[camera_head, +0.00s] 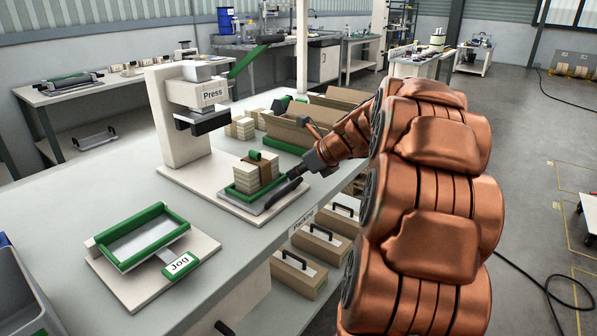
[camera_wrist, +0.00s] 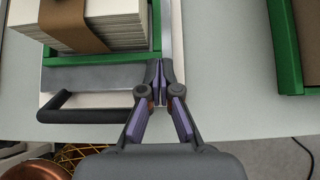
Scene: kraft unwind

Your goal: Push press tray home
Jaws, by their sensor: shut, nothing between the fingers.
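The press tray is green-rimmed (camera_head: 241,196) and sits on the pale base of the white press (camera_head: 168,125), out in front of the press head (camera_head: 203,120). It holds a pale paper stack (camera_head: 252,177) with a brown band. Its dark handle (camera_head: 284,194) is on the near right side. In the wrist view, the tray rim (camera_wrist: 154,30) and handle (camera_wrist: 75,108) are at the left. My gripper (camera_wrist: 160,82) is shut and empty, its fingertips by the tray's corner and the handle's right end. I cannot tell whether they touch.
A green-framed jog tray (camera_head: 142,238) stands at the left front of the bench. Paper stacks (camera_head: 242,127) and brown boxes (camera_head: 288,133) are behind the press tray. The bench between the jog tray and the press is clear.

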